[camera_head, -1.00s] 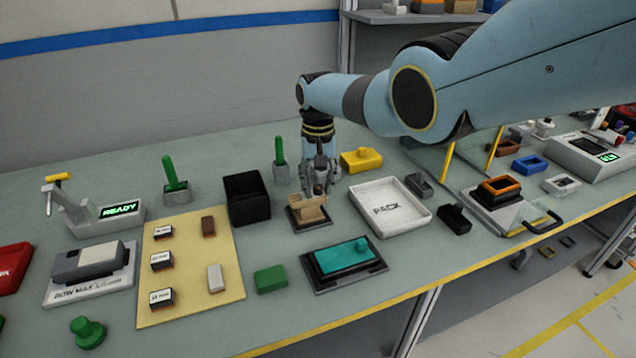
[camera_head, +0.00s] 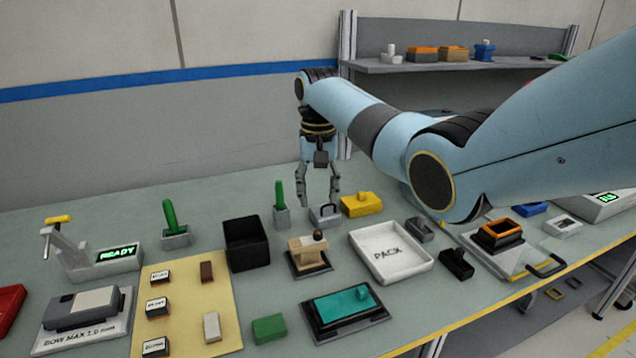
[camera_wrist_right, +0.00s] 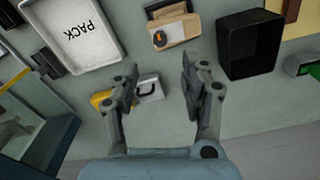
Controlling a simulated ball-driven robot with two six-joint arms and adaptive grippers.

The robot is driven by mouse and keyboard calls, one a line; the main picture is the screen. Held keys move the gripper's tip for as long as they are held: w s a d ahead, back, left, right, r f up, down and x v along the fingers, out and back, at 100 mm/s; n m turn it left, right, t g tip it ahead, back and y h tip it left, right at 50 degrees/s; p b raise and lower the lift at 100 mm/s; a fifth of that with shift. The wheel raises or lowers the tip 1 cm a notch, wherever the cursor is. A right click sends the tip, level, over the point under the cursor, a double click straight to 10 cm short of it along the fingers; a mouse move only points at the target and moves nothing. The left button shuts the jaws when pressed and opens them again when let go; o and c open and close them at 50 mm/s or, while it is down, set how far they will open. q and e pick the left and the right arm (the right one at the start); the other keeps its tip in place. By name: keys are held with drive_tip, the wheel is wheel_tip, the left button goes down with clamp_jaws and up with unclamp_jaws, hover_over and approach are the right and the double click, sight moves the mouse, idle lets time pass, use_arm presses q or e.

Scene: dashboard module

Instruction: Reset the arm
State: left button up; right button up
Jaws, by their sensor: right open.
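My right gripper (camera_head: 318,200) is open and empty, pointing down above the back part of the bench. It also shows in the right wrist view (camera_wrist_right: 158,85), with nothing between its fingers. In the head view a tan block with a dark round knob (camera_head: 308,246) sits on a dark base in front of the gripper. A small grey block with a handle (camera_head: 325,214) stands on the bench just below the fingertips in the picture. My right arm reaches in from the right. My left gripper is not in view.
A black bin (camera_head: 246,256) stands left of the tan block, and a white PACK tray (camera_head: 400,268) stands to its right. A yellow block (camera_head: 361,205) is near the gripper. A teal-topped fixture (camera_head: 345,312) is at the front. A shelf (camera_head: 455,65) runs along the back.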

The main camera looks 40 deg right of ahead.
wheel_tip(320, 180, up, 2)
drive_tip(key=shift+r, duration=0.1)
idle(0.5)
